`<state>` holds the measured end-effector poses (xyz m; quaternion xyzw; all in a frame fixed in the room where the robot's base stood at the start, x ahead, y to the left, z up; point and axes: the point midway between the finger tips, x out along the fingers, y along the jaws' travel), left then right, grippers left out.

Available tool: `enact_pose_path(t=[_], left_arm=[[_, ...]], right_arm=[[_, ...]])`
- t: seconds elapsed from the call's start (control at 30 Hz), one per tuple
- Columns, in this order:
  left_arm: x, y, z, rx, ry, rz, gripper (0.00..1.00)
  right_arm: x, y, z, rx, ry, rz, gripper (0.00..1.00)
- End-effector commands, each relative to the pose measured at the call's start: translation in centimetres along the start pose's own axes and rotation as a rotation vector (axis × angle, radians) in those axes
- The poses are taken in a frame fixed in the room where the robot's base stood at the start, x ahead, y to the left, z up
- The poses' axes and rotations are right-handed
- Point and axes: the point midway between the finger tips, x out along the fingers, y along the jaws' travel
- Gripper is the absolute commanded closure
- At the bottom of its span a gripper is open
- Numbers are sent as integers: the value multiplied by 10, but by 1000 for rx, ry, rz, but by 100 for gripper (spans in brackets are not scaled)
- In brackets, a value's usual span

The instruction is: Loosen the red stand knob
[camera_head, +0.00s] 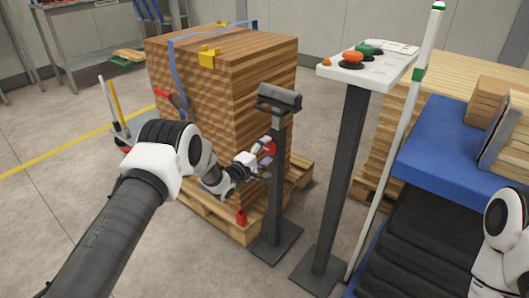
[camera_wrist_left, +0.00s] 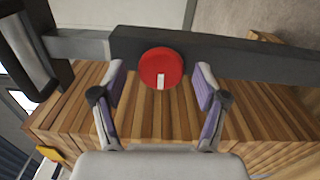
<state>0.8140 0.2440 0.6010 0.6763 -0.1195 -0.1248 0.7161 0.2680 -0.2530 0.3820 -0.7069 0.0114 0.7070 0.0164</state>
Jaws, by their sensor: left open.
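The red stand knob (camera_wrist_left: 161,69) is a round red disc with a white mark, on the side of the dark stand post (camera_wrist_left: 230,52). In the head view the knob (camera_head: 270,148) shows small on the left of the post (camera_head: 277,190), partly covered by my gripper. My left gripper (camera_head: 268,152) is open beside the post. In the left wrist view its two purple-padded fingers (camera_wrist_left: 160,88) stand apart on either side of the knob, with a gap to it on both sides. Whether the fingertips reach past the knob's face is hard to tell. My right gripper is out of view.
A strapped stack of wooden boards (camera_head: 225,85) on a pallet (camera_head: 215,213) stands behind the post. The post carries a grey roller head (camera_head: 278,97). A control panel stand (camera_head: 345,150), a white pole (camera_head: 400,130) and a blue-topped machine (camera_head: 440,150) are to the right.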

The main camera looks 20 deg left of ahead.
Motion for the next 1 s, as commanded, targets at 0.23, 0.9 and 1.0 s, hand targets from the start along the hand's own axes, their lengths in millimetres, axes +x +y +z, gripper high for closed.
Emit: enact_pose_path(t=[0.23,0.9,1.0], left_arm=[[-31,0,-1,-3,3,-3,27],[-119,0,0,0,0,1,27],[-119,0,0,0,0,1,27]], right_arm=[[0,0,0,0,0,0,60],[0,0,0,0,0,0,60],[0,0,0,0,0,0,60]])
